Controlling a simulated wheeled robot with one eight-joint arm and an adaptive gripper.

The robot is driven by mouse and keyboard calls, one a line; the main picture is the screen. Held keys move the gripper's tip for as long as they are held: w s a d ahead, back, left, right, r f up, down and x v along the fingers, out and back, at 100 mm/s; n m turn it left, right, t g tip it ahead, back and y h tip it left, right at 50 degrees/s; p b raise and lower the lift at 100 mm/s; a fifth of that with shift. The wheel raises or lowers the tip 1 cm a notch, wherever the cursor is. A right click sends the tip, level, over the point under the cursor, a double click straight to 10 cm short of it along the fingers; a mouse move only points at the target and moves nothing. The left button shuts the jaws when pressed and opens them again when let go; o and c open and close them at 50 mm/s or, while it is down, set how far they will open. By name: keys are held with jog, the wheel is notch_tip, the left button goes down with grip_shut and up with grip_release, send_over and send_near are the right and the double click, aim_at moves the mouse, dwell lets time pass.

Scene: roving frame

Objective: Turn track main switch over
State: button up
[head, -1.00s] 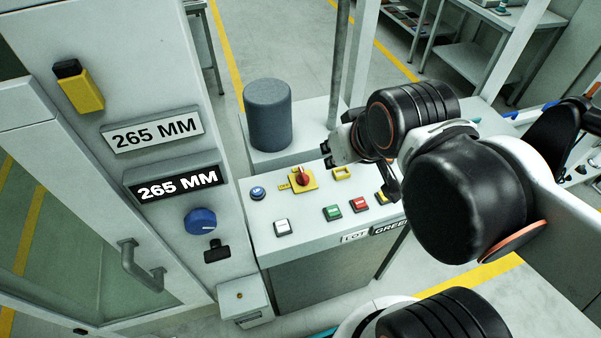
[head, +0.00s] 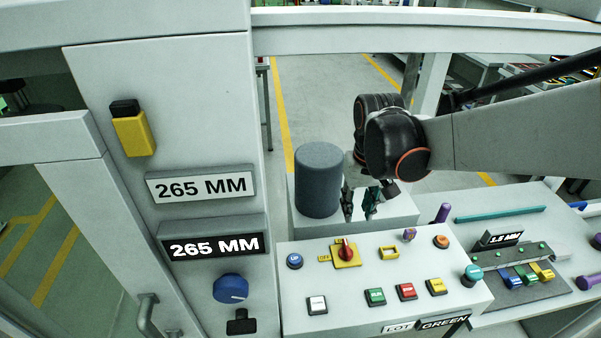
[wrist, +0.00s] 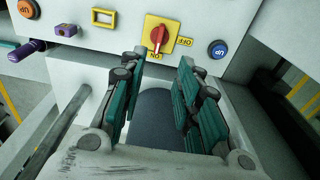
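The main switch is a red rotary handle (head: 346,250) on a yellow plate on the grey sloped control panel (head: 290,280). In the wrist view the red handle (wrist: 158,37) stands upright in the picture, in line with the ON mark below it; OFF is to the right side. My gripper (head: 360,203) is beyond the panel's far edge, next to the dark grey cylinder. In the wrist view my gripper (wrist: 158,68) has its two green-padded fingers spread apart, nothing between them; the switch lies past the fingertips, apart from them.
The dark grey cylinder (head: 320,180) stands on a pale block behind the panel, close to my gripper. Around the switch are a blue UP button (head: 295,261), a yellow frame (head: 389,252) and several push buttons. A cabinet with 265 MM displays (head: 212,246) stands left.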

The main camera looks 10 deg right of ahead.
aim_at(347, 246)
jog(key=shift+g, duration=0.4)
jog(key=f+b, duration=0.1)
jog(key=f, duration=0.4)
jog(key=w+f+b, duration=0.1)
jog(key=f, duration=0.5)
jog(key=w+f+b, duration=0.1)
jog(key=f+b, duration=0.1)
jog(key=f, duration=0.3)
jog(key=shift+w+f, duration=0.1)
jog(key=shift+f, duration=0.25)
jog(key=shift+c, duration=0.2)
grip_shut()
